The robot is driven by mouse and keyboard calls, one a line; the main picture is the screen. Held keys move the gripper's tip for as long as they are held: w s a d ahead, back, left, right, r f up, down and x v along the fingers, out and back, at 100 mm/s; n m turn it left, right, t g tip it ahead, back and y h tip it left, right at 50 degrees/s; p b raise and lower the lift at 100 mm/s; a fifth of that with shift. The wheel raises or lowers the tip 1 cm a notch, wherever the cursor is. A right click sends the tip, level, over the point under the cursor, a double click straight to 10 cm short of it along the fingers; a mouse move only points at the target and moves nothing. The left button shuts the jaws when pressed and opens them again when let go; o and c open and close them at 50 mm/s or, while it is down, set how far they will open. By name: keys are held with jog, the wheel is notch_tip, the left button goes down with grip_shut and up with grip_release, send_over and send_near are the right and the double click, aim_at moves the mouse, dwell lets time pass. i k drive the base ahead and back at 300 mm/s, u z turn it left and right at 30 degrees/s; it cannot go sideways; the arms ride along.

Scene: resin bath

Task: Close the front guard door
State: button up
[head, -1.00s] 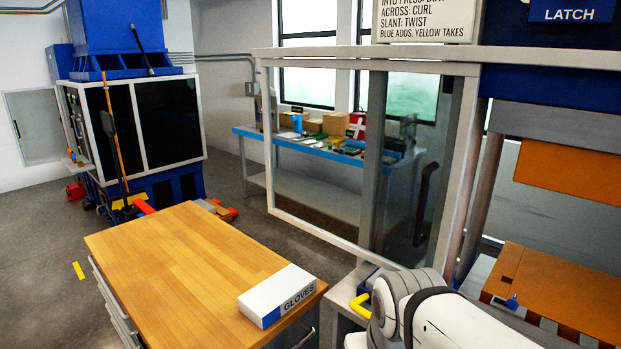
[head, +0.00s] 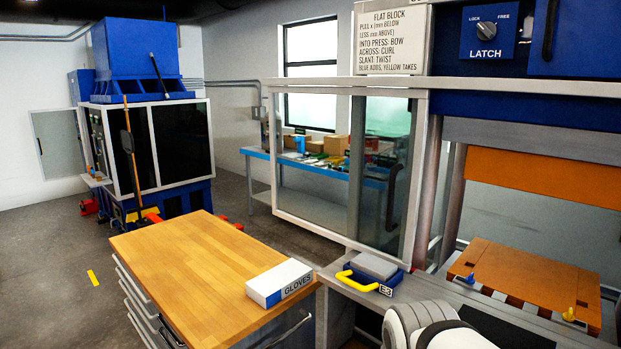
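The front guard door (head: 315,165) is a clear panel in a pale frame, hanging from a long rail (head: 500,85). It stands to the left of the press opening, which is uncovered. A dark upright handle (head: 391,200) is near the door's right edge. A latch knob (head: 485,27) marked LOCK and FREE is on the blue panel above; its setting is too small to tell for sure. Part of my white arm shows at the bottom edge, below and right of the door. My gripper is out of view.
A wooden-topped drawer cabinet (head: 185,255) with a glove box (head: 279,282) stands front left. A grey-and-blue block with a yellow handle (head: 359,279) sits on the ledge below the door. Open floor is at far left.

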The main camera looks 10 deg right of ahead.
aim_at(422, 94)
jog(key=z, duration=0.15)
jog(key=i, duration=0.95)
jog(key=z, duration=0.9)
jog(key=k, duration=0.95)
jog(key=u, duration=0.6)
jog(key=i, duration=1)
jog(key=u, duration=0.05)
